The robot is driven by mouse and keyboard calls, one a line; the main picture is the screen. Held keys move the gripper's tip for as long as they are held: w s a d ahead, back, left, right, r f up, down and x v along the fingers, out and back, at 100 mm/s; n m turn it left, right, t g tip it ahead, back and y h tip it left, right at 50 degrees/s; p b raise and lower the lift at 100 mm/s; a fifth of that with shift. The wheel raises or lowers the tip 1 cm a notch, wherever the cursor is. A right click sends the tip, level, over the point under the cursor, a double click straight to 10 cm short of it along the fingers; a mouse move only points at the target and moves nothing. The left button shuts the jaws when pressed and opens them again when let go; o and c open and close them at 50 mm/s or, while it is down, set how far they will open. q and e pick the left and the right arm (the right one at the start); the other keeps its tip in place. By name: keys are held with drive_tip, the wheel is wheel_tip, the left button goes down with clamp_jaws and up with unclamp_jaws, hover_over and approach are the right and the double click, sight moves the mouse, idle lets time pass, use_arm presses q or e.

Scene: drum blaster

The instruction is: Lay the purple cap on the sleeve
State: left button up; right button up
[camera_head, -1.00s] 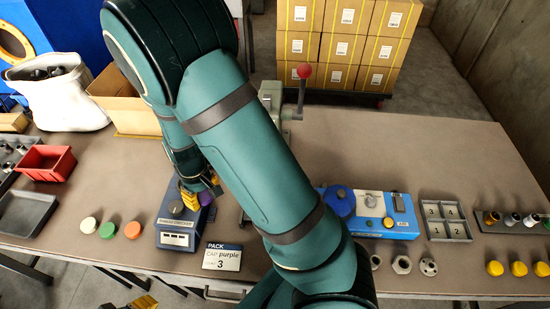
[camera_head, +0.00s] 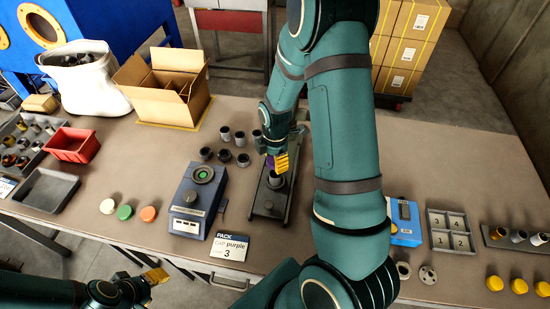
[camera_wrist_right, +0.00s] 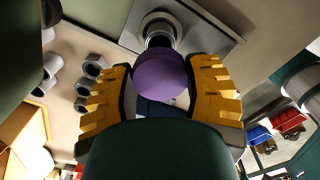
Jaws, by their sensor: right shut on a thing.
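The purple cap (camera_wrist_right: 162,76) is held between the yellow fingers of my right gripper (camera_wrist_right: 160,85). In the head view the cap (camera_head: 270,161) shows only as a small purple patch beside the fingers of my right gripper (camera_head: 276,162). A dark sleeve (camera_head: 274,180) stands upright on the grey press base (camera_head: 268,205), just below the cap. In the wrist view the sleeve (camera_wrist_right: 159,37) is partly hidden by the cap, and I cannot tell whether they touch. My left gripper (camera_head: 155,277) is at the front left, its opening unclear.
Several grey sleeves (camera_head: 225,135) stand left of the press. A blue gauge unit (camera_head: 195,205) and a pack card reading cap purple, 3 (camera_head: 230,246) are nearer. White, green and orange caps (camera_head: 124,212) lie left. An open carton (camera_head: 160,88) stands behind. My right arm hides table right of the press.

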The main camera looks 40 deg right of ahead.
use_arm(q)
drive_tip(key=shift+s+d+f+b, duration=0.1)
drive_tip(key=shift+s+f+b, duration=0.15)
drive_tip(key=shift+f+b, duration=0.75)
drive_tip(key=shift+s+d+f+b, duration=0.1)
drive_tip(key=shift+s+f+b, duration=0.1)
drive_tip(key=shift+f+b, duration=0.75)
use_arm(e)
drive_tip(key=shift+f, duration=2.6)
use_arm(q)
drive_tip(key=shift+a, duration=0.1)
drive_tip(key=shift+f+b, duration=0.35)
drive_tip(key=shift+f, duration=0.15)
use_arm(e)
drive_tip(key=shift+f, duration=0.35)
drive_tip(key=o, duration=1.1)
use_arm(q)
drive_tip(key=shift+r, duration=0.1)
use_arm(e)
drive_tip(key=shift+r, duration=0.1)
use_arm(q)
drive_tip(key=shift+r+p, duration=2.15)
drive_tip(key=shift+p, duration=0.1)
use_arm(e)
drive_tip(key=shift+r, duration=2.95)
